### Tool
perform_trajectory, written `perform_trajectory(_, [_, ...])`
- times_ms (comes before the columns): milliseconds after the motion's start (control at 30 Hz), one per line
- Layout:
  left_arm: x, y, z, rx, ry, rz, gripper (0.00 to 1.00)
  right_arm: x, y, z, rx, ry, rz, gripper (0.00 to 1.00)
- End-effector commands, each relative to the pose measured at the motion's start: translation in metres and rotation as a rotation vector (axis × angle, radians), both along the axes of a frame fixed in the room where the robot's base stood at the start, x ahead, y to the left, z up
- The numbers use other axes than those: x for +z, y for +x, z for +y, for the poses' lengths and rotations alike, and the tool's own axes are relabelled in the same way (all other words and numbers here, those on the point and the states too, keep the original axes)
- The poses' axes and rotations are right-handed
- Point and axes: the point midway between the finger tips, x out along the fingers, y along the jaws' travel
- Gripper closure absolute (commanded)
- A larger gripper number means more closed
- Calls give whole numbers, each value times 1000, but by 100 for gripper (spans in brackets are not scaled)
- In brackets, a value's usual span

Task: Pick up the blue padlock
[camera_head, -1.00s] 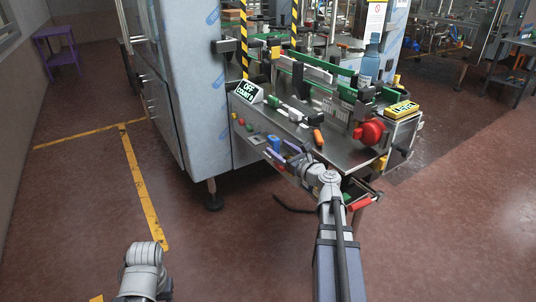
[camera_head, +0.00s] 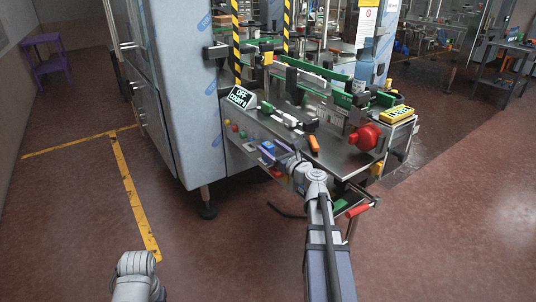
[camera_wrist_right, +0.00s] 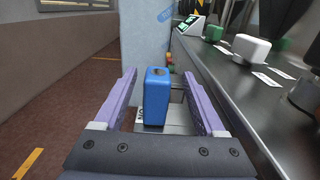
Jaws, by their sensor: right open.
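In the right wrist view the padlock (camera_wrist_right: 156,97) is an upright blue block with a dark spot on top. My right gripper (camera_head: 268,153) is at the machine's front, by the padlock. In the right wrist view its two purple fingers (camera_wrist_right: 158,92) are open, one on each side of the padlock, with a gap visible on both sides. My left arm shows at the bottom left of the head view; its gripper is out of sight.
The steel tabletop (camera_head: 338,157) lies just above and right of my right gripper. It carries an orange-handled tool (camera_head: 314,143), a red round part (camera_head: 365,138) and a counter display (camera_head: 242,97). Coloured buttons (camera_head: 235,128) sit left of the padlock. Open floor lies in front.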

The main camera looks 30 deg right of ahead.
Motion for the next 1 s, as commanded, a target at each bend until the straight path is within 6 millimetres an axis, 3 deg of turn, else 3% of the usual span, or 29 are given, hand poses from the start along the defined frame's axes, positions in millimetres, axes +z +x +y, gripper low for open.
perform_trajectory(267, [-3,0,0,0,0,0,50,-3,41,5,1,0,0,28])
perform_trajectory(533, [-3,0,0,0,0,0,50,-3,43,6,-1,0,0,29])
perform_trajectory(1000, [-3,0,0,0,0,0,50,-3,43,6,-1,0,0,82])
